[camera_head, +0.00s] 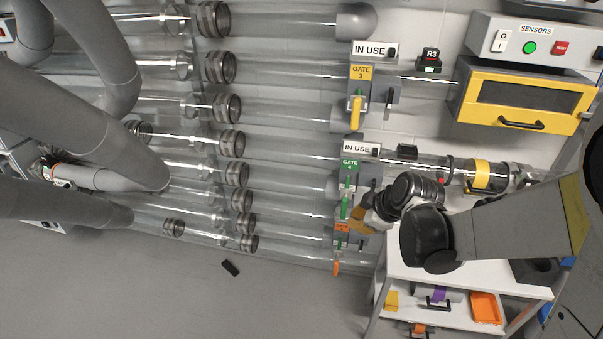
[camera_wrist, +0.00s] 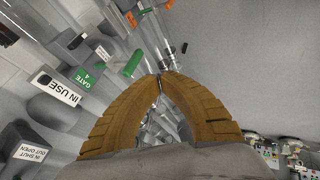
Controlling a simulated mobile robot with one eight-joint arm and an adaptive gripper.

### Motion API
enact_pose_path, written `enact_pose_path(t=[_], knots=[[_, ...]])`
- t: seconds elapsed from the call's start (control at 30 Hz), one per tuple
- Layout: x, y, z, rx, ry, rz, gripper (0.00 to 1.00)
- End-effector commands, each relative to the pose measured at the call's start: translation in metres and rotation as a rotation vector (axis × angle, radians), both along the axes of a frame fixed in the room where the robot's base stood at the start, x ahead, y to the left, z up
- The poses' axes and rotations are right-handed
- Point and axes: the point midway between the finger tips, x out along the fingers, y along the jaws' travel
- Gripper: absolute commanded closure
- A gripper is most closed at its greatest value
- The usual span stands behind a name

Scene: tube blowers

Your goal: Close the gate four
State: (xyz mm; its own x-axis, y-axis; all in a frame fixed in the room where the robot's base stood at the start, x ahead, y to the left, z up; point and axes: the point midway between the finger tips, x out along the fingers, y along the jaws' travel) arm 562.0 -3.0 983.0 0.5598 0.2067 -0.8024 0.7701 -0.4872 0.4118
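The gate four unit has a green "GATE 4" label (camera_head: 348,166) with a green handle (camera_head: 345,207) hanging below it. In the wrist view the green label (camera_wrist: 88,77) and the green handle (camera_wrist: 133,63) lie left of my fingers. My gripper (camera_head: 357,221) is beside the handle, on its right in the head view. In the wrist view the brown fingers of my gripper (camera_wrist: 165,75) come together at their tips with nothing seen between them. The handle appears apart from the fingertips. A white "IN USE" sign (camera_head: 358,149) is above the gate label.
The yellow gate three handle (camera_head: 356,112) is above, and an orange handle (camera_head: 336,268) is below. Clear tubes (camera_head: 290,153) run left from the gates. A white cart (camera_head: 470,275) stands under my arm. A yellow-fronted sensor box (camera_head: 525,100) is at upper right.

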Motion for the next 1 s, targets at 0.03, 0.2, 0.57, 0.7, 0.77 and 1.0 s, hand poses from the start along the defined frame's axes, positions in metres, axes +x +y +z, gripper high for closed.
enact_pose_path(t=[0.03,0.2,0.57,0.7,0.77,1.0], knots=[[0.003,-0.001,-0.002,-0.006,-0.004,0.015,1.0],[0.011,0.002,-0.015,-0.013,-0.008,0.029,1.0],[0.052,0.017,-0.075,-0.012,-0.008,0.028,1.0],[0.07,0.018,-0.088,-0.012,-0.008,0.025,1.0],[0.078,0.015,-0.087,-0.012,-0.008,0.025,1.0],[0.097,0.008,-0.084,-0.011,-0.009,0.025,1.0]])
